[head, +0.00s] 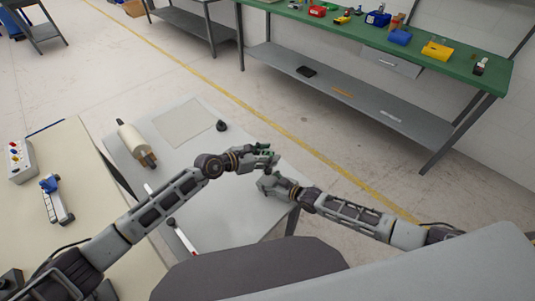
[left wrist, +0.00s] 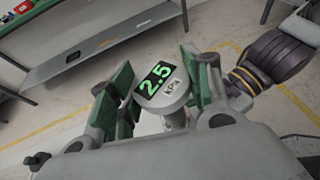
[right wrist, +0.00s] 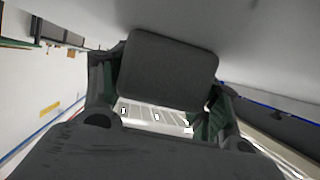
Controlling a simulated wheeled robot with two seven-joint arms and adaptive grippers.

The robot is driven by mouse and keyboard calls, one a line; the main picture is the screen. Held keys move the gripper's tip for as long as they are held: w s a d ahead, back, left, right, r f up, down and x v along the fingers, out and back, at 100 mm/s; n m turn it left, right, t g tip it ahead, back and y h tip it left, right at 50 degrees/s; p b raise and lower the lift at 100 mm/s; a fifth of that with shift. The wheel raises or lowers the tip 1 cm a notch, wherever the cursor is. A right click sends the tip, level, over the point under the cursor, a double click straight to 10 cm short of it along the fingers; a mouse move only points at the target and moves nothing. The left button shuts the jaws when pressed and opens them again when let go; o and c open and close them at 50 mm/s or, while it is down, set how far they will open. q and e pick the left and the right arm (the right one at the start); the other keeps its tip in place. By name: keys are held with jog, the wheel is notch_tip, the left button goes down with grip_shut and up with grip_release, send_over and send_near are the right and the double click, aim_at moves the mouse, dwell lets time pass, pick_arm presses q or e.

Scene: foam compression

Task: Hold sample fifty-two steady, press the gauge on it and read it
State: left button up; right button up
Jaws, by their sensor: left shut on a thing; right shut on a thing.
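My left gripper (head: 267,157) is shut on the gauge, above the table's right end in the head view. In the left wrist view the gauge (left wrist: 162,88) sits between the green-padded fingers, and its display reads 2.5 kPa in green. My right gripper (head: 266,184) is just below the left one and shut on a dark grey block, the foam sample. The right wrist view shows this sample (right wrist: 168,68) between the fingers, with no number readable. The two grippers are very close together. Where gauge and sample meet is hidden.
The grey table (head: 225,215) has a pale square plate (head: 185,122), a small black round object (head: 222,126), a cream roll (head: 131,138) and a white strip (head: 182,238). A cream bench (head: 85,165) stands at left. A green bench (head: 345,28) stands at the back, across open floor.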

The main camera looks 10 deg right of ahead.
pick_arm(q)
jog(key=shift+f+n+t, duration=0.3)
jog(key=shift+f, duration=0.3)
jog(key=shift+f, duration=0.25)
jog(key=shift+f, duration=2)
jog(key=shift+f, duration=0.3)
dwell(0.4)
jog(key=shift+s+a+f, duration=0.1)
jog(key=shift+f, duration=0.15)
dwell(0.5)
jog(key=shift+r, duration=0.1)
jog(key=shift+r, duration=2.05)
